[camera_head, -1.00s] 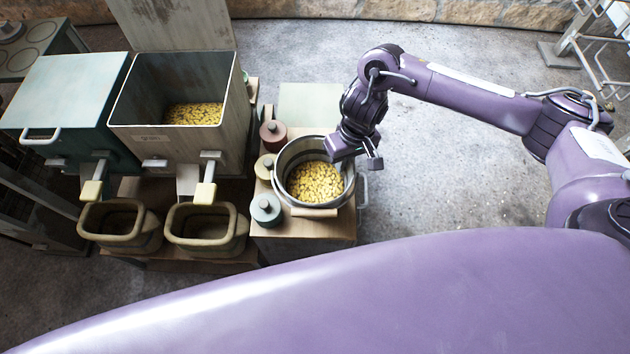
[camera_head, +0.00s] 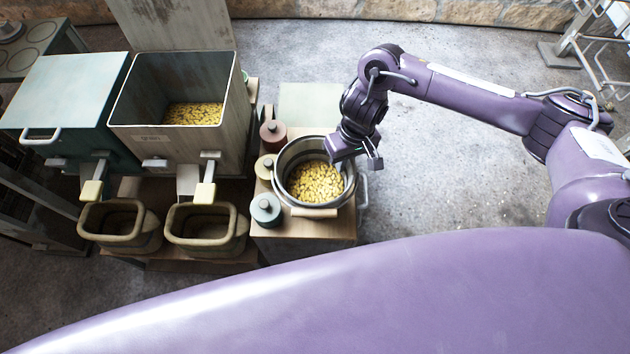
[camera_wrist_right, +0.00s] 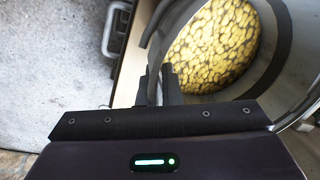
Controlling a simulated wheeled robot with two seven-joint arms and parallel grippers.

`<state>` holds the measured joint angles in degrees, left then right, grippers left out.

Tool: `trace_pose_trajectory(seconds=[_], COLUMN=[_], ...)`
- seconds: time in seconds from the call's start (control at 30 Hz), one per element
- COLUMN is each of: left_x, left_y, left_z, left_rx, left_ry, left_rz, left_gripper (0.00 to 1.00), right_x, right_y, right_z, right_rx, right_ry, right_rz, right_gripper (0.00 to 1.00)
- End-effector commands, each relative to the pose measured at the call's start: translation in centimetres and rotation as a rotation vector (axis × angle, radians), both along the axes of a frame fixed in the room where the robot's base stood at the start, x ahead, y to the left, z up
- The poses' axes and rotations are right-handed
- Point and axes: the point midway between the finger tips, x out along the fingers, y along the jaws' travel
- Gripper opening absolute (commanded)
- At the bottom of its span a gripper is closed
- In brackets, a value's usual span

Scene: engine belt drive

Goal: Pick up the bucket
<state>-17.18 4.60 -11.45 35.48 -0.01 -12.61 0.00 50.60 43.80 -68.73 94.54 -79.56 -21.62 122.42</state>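The bucket (camera_head: 283,184) is a round grey metal pail holding yellow pieces. It stands upright on a small wooden stand, with a wooden handle grip (camera_head: 314,212) lying at its front. My right gripper (camera_head: 365,162) is at the bucket's right rim, reaching down from above. In the right wrist view, its two dark fingers (camera_wrist_right: 158,86) are close together with the bucket's rim edge between them, so it looks shut on the rim. The exact contact is partly hidden. The yellow pieces (camera_wrist_right: 212,42) also show there. My left gripper is not in view.
Several lidded pots, one of them blue-grey (camera_head: 265,208), stand close to the bucket's left on the wooden stand (camera_head: 300,228). A hopper (camera_head: 178,143) with yellow pieces and two empty tubs (camera_head: 205,240) are further left.

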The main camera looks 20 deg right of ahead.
Motion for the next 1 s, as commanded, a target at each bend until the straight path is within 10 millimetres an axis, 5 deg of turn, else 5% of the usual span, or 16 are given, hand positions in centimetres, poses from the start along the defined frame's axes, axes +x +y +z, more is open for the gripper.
trace_pose_trajectory(seconds=[0.67,0.87,1.0], left_x=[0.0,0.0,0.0], left_y=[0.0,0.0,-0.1], left_z=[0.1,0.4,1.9], left_rx=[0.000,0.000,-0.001], left_ry=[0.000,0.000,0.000], left_rz=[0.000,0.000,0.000], left_gripper=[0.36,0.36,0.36], right_x=[0.2,0.2,0.3], right_y=[0.1,0.1,0.0], right_z=[0.7,2.7,5.9], right_rx=[0.005,0.005,0.003], right_ry=[-0.004,-0.005,-0.010], right_rz=[-0.001,0.001,0.002], right_gripper=[0.00,0.00,0.00])
